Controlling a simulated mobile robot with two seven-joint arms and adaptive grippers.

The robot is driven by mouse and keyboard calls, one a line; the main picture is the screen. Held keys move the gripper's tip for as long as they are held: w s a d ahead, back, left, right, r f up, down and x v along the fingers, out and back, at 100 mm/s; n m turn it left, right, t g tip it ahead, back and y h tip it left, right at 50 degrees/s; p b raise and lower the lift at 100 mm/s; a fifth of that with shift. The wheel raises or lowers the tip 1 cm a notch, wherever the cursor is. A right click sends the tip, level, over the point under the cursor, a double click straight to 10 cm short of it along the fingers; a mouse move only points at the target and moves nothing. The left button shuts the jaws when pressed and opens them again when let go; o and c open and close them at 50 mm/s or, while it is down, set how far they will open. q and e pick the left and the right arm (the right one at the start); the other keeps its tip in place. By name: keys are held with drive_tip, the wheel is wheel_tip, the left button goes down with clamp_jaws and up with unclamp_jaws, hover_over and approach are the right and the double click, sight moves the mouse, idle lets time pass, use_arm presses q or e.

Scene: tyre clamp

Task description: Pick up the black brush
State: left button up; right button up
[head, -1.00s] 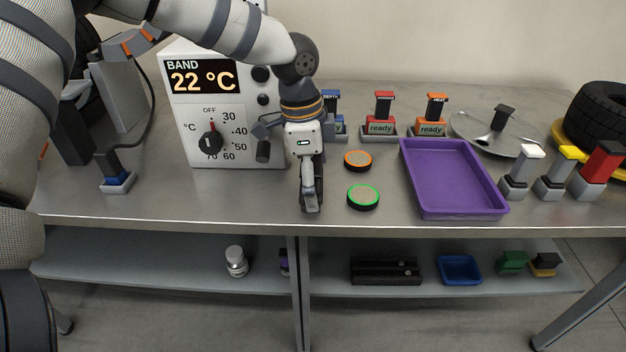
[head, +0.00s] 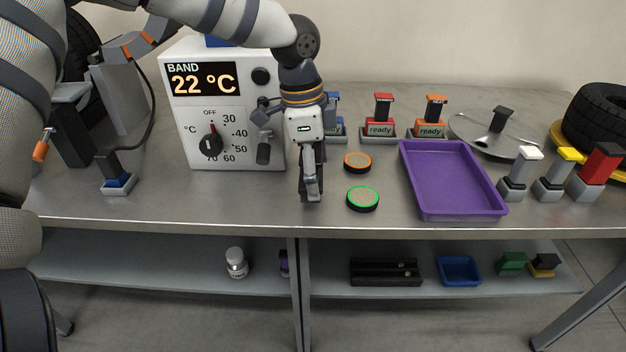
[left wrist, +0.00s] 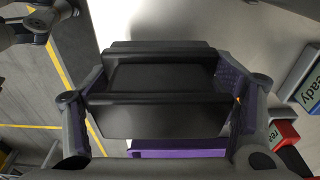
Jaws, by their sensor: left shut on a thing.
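My left gripper (head: 311,192) points down over the front part of the grey table, left of the two round pads. In the left wrist view its two fingers stand on either side of a black ridged block, which I take to be the black brush (left wrist: 155,78). The gripper is shut on it. In the head view the gripper mostly hides the brush, and I cannot tell its clearance from the table. My right gripper is not in view.
A white heater box (head: 225,105) stands behind and left of the gripper. A green-ringed pad (head: 363,199), an orange-ringed pad (head: 357,161) and a purple tray (head: 428,212) lie to the right. Coloured handled tools stand at the back and right. The front-left tabletop is mostly clear.

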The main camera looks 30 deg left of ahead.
use_arm(q)
drive_tip(key=s+d+r+p, duration=0.2)
drive_tip(key=s+d+r, duration=0.7)
drive_tip(key=s+r, duration=0.1)
drive_tip(key=shift+s, duration=0.4)
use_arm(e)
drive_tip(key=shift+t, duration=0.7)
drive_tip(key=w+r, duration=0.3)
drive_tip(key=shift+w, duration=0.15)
